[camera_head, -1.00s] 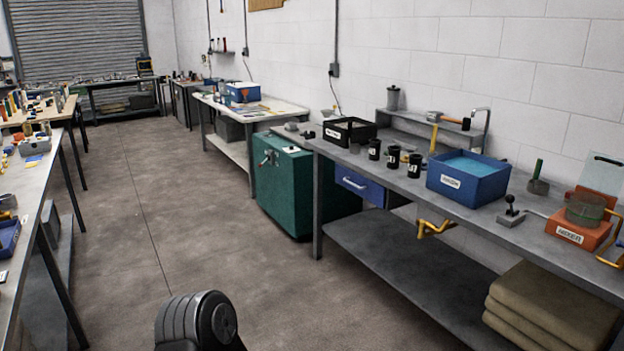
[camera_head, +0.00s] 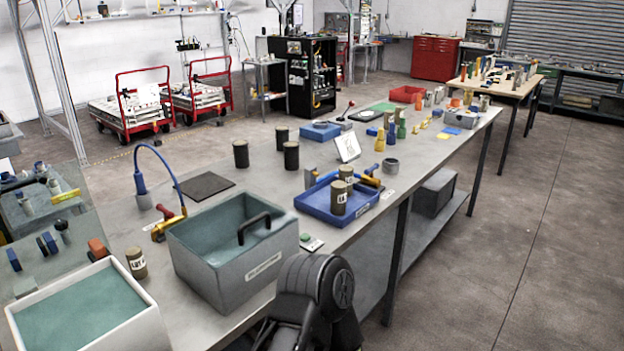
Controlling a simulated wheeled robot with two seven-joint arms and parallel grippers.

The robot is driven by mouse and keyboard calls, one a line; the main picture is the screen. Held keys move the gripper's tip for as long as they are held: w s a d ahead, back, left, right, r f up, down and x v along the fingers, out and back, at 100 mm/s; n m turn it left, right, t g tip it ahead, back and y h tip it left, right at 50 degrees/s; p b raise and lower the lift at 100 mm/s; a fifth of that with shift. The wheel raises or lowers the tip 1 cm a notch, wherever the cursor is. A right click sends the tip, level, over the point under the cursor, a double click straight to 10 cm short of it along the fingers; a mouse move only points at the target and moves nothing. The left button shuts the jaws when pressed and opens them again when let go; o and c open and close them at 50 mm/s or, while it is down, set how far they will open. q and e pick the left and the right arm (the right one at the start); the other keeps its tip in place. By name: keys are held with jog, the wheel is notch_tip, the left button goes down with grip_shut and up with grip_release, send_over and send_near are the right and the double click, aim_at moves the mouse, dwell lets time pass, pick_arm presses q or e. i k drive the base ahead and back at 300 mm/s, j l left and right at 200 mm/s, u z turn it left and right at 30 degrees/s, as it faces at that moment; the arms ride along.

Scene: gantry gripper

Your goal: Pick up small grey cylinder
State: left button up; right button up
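A small grey cylinder (camera_head: 390,165), short and open-topped in look, stands on the long grey workbench (camera_head: 290,178), right of the blue tray (camera_head: 340,217). Another short grey cylinder (camera_head: 144,201) stands at the base of a blue curved hose at the left. I cannot tell which one the task names. Dark cylinders with tan tops stand upright nearby, one in the middle (camera_head: 291,156) and one left of it (camera_head: 241,154). Labelled ones stand in the blue tray and by the white bin. Neither gripper shows; only a dark arm part of mine is at the bottom.
A grey bin with a teal inside (camera_head: 280,262) and a white bin (camera_head: 150,318) take up the near bench. A clear panel stands at the left. Red carts (camera_head: 145,103) and a black cabinet (camera_head: 322,75) are behind. The floor at right (camera_head: 500,230) is open.

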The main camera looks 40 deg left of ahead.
aim_at(338, 188)
jog(key=i+u, duration=0.25)
jog(key=i, duration=0.4)
jog(key=i+l+u, duration=0.15)
jog(key=i+u, duration=0.15)
jog(key=i, duration=0.4)
